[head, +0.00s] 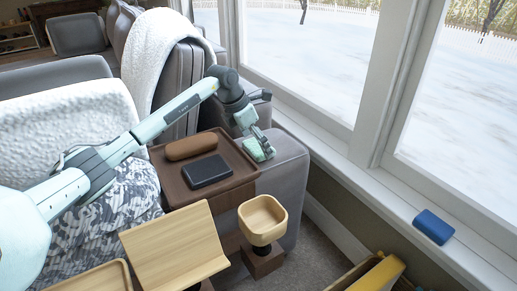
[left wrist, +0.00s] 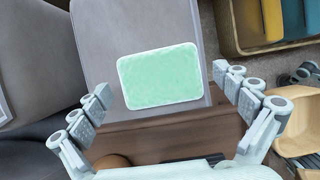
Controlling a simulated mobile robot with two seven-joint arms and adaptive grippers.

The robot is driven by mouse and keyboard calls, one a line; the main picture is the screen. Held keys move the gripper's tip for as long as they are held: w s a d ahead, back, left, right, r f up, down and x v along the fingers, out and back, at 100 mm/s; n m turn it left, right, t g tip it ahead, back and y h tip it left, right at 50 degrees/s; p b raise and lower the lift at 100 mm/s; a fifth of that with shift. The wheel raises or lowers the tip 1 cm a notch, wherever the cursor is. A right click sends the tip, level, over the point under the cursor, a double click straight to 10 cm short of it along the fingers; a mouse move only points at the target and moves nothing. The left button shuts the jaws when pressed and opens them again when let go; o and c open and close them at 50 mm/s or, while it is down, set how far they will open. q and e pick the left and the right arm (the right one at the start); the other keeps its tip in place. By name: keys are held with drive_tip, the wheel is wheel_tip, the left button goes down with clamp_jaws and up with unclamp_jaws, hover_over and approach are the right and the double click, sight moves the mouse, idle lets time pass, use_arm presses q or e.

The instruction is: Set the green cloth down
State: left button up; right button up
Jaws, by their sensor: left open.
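The green cloth (left wrist: 160,76) is a flat, pale green rectangle with rounded corners. In the left wrist view it lies on the grey sofa arm (left wrist: 112,28), beside the edge of the brown wooden tray (left wrist: 130,134). It also shows in the head view (head: 254,151), partly covered by the gripper. My left gripper (head: 262,147) is over the sofa arm. In the left wrist view its two fingers (left wrist: 170,100) are spread wide on either side of the cloth, with gaps to it. My right gripper is in neither view.
The brown tray (head: 224,187) holds a brown rounded case (head: 191,146) and a dark flat box (head: 207,171). A wooden bowl (head: 262,217) and a curved wooden stand (head: 174,247) are in front. A blue block (head: 433,227) lies on the windowsill at right.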

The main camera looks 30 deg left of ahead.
use_arm(q)
drive_tip(key=c, duration=1)
